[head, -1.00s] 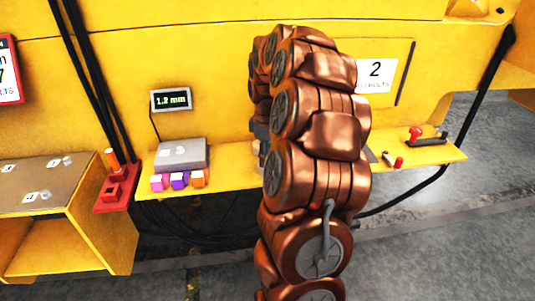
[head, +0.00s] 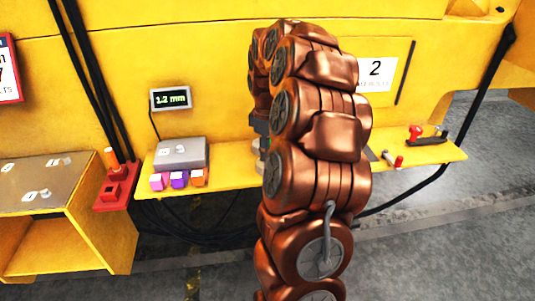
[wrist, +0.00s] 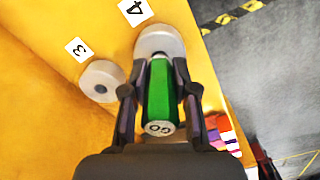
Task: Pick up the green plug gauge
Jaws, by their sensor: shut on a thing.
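The green plug gauge (wrist: 160,100) shows in the wrist view between the two fingers of my gripper (wrist: 160,85). My gripper is shut on it, one finger on each side. Its near end is pale with dark marks on it. Its far end lies over a round grey-white piece (wrist: 160,44) beside the label 4, and I cannot tell whether it touches that piece. In the head view my arm hides the gauge and nearly all of my gripper.
Another round grey-white piece (wrist: 101,80) is beside the label 3. In the head view, a grey box (head: 181,153) and several coloured blocks (head: 179,179) sit on the yellow shelf (head: 232,174). A red holder (head: 118,187) is at left. Red-handled tools (head: 416,133) lie at right.

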